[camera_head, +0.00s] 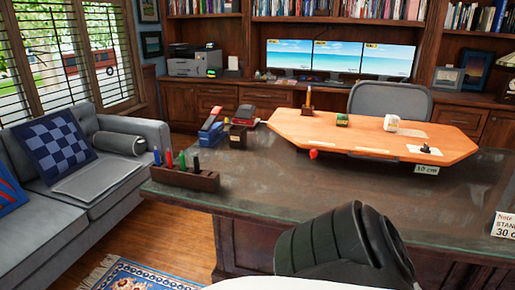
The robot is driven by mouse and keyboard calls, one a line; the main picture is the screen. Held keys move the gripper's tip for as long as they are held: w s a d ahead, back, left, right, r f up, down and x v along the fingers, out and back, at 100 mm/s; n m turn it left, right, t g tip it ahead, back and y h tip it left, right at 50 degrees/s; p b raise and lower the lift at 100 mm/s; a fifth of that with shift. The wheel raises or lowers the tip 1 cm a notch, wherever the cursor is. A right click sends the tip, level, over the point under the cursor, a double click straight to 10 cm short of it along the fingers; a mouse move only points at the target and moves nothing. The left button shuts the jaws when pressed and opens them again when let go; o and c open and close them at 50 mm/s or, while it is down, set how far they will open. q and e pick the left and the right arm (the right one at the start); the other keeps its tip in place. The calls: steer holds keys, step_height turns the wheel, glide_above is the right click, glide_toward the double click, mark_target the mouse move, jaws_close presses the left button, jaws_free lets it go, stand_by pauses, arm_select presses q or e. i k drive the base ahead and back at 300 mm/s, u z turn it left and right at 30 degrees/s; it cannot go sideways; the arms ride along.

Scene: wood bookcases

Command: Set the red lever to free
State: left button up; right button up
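A brown block (185,178) stands at the left front corner of the desk. Several upright coloured pieces, like levers or pens, stick up from it: blue, red (169,160), green and black. A red knob (313,154) shows at the front edge of the raised wooden board (370,136). A small device with a tilted red and blue part (211,126) stands behind the block. I cannot tell which red piece is the lever, and no "free" marking is readable. Neither of my grippers is in view; only a dark part of mine shows at the bottom.
The dark desk top (300,190) is clear in front of the board. Small objects, including a white cube (391,122), stand on the board. A "10 cm" label (427,170) and a "30 c..." sign (503,225) are at right. A grey sofa (110,180) is at left.

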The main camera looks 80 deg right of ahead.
mark_target(313, 152)
steer(key=i, duration=0.2)
steer(key=z, duration=3.4)
